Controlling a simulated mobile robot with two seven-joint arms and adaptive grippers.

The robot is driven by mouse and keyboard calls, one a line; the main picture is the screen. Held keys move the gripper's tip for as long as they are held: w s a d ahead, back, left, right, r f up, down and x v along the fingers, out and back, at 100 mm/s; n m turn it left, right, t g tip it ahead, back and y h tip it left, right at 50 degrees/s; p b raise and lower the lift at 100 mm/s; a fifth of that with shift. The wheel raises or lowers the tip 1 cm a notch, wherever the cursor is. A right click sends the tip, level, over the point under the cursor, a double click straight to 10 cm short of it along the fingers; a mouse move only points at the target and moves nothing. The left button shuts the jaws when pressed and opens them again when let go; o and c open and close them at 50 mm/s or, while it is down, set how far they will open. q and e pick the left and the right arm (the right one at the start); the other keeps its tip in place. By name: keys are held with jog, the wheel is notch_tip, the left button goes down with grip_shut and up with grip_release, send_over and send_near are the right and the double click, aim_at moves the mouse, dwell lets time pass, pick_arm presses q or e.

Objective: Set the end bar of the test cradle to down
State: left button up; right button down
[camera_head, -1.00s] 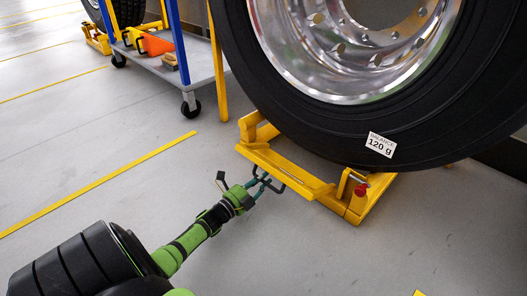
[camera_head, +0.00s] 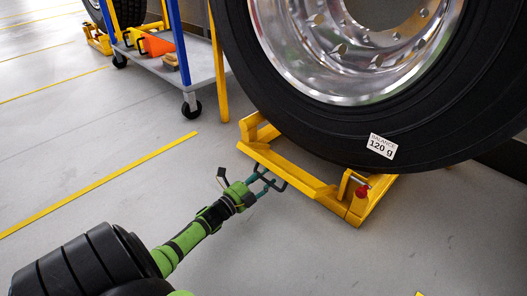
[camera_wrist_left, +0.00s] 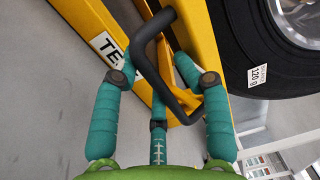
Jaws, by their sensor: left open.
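The yellow test cradle (camera_head: 259,132) stands on the floor under a big black tyre. Its end bar (camera_head: 290,174) is the long yellow piece along the near side, with a dark bent handle (camera_head: 280,187). In the left wrist view the handle (camera_wrist_left: 151,66) crosses between the teal fingers of my left gripper (camera_wrist_left: 163,76). The fingers stand apart around the handle and are not closed on it. In the head view my left gripper (camera_head: 262,180) is at the bar's near side. A red knob (camera_head: 361,191) is at the cradle's right end. My right gripper is not in view.
The tyre (camera_head: 300,135) with its shiny rim stands over the cradle and bears a "BALANCE 120 g" label (camera_head: 382,146). A blue and grey trolley (camera_head: 205,75) and a yellow post (camera_head: 218,70) stand behind on the left. The near floor is clear.

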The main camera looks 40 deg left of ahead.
aim_at(263, 158)
pick_arm(q)
notch_tip(263, 158, up, 8)
jog(key=shift+a+r, duration=0.1)
jog(key=shift+r, duration=0.15)
jog(key=shift+f, duration=0.15)
jog(key=shift+c, duration=0.4)
